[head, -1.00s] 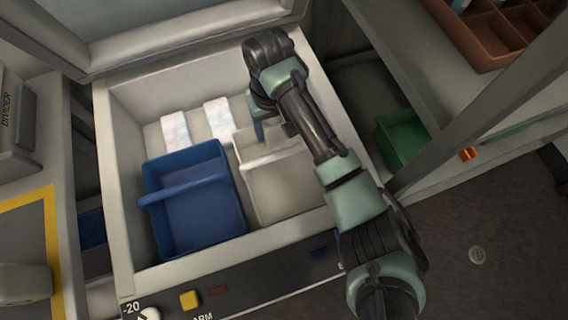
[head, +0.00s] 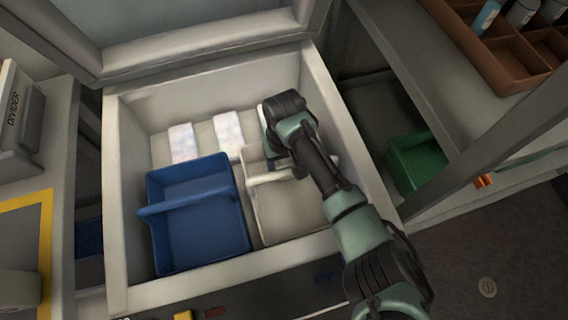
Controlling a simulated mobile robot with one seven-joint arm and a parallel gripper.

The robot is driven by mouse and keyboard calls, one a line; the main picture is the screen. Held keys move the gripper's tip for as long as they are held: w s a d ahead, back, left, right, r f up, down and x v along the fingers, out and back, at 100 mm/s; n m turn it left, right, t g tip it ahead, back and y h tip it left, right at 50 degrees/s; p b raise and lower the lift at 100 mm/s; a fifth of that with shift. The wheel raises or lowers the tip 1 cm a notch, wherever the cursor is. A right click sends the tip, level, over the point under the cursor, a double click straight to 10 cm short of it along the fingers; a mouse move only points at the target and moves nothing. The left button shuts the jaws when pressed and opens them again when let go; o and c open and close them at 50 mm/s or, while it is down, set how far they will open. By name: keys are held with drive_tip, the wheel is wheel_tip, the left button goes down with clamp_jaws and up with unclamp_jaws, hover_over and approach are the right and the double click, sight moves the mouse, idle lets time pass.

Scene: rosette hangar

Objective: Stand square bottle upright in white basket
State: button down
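The white basket (head: 287,215) sits in the right half of an open, pale, deep drawer, and its handle (head: 268,178) crosses above it. My gripper (head: 297,165) is over the back right part of this basket, seen from above and behind. My own wrist and forearm cover its fingers, so I cannot see whether it is open or holds anything. I cannot make out a square bottle at the basket; any bottle there is hidden by the arm.
A blue basket (head: 200,220) with a handle stands left of the white one. Pale patterned packets (head: 183,143) lie behind the baskets. A green bin (head: 416,160) is right of the drawer. A brown divided crate (head: 505,62) at top right holds bottles (head: 487,16).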

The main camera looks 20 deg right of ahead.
drive_tip(key=shift+f, duration=0.1)
drive_tip(key=shift+c, duration=0.6)
unclamp_jaws()
wheel_tip(320, 180, up, 12)
drive_tip(key=p, duration=0.2)
drive_tip(key=shift+p, duration=0.3)
